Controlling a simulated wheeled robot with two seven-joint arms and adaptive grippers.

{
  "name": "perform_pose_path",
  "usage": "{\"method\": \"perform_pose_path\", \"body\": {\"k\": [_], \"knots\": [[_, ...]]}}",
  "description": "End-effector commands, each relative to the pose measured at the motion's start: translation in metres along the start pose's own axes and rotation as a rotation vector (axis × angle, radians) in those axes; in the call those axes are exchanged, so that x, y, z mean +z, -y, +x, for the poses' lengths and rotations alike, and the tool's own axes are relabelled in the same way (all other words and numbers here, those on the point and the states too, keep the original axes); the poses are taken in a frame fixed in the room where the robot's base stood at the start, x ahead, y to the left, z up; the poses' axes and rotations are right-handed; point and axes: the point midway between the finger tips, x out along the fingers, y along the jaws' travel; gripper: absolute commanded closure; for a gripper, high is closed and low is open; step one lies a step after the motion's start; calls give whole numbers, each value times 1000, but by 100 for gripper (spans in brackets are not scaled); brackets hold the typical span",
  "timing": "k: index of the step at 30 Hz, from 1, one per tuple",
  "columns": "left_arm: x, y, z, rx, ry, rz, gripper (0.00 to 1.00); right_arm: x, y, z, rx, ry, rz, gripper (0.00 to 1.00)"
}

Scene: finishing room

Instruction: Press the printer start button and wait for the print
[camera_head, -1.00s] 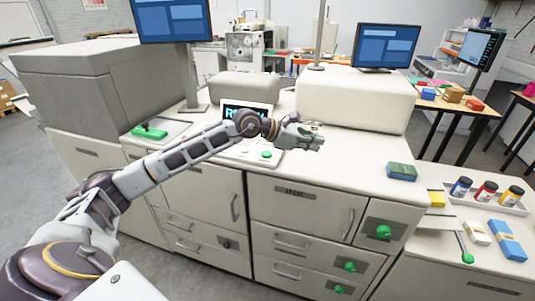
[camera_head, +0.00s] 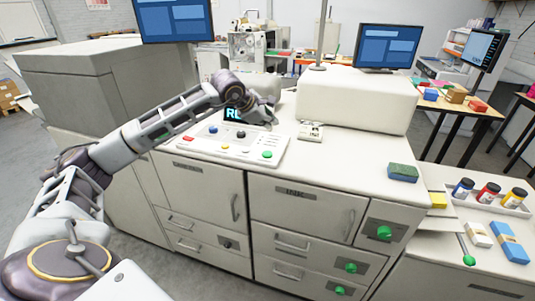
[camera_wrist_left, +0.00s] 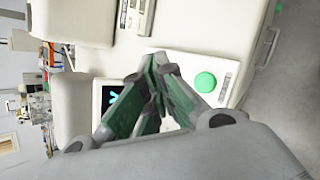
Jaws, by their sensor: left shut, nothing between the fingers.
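The printer's control panel (camera_head: 225,146) lies on the white counter top with a row of coloured buttons. The green start button (camera_head: 267,154) is at its right end and is uncovered; it also shows in the left wrist view (camera_wrist_left: 205,82). The panel's small dark screen (camera_head: 236,113), with blue lettering, is partly hidden by my left arm. My left gripper (camera_head: 272,117) is shut and empty above the back of the panel, apart from the green button. In the left wrist view its fingers (camera_wrist_left: 156,78) meet beside the button. My right gripper is not in view.
A small white device (camera_head: 311,131) sits right of the panel, before a large white housing (camera_head: 357,98). A green-topped block (camera_head: 403,172) lies near the counter's right end. Ink jars (camera_head: 487,192) stand in a tray at right. The front middle of the counter is clear.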

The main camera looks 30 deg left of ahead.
Motion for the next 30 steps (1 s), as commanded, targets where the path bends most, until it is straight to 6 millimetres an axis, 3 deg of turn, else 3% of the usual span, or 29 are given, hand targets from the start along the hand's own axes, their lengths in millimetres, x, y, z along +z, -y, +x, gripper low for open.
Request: {"method": "perform_pose_path", "body": {"k": [14, 30], "knots": [[-5, 6, 7, -1, 2, -1, 100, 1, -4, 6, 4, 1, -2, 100], [-28, 30, 40, -2, 1, 0, 100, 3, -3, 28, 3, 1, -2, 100]]}}
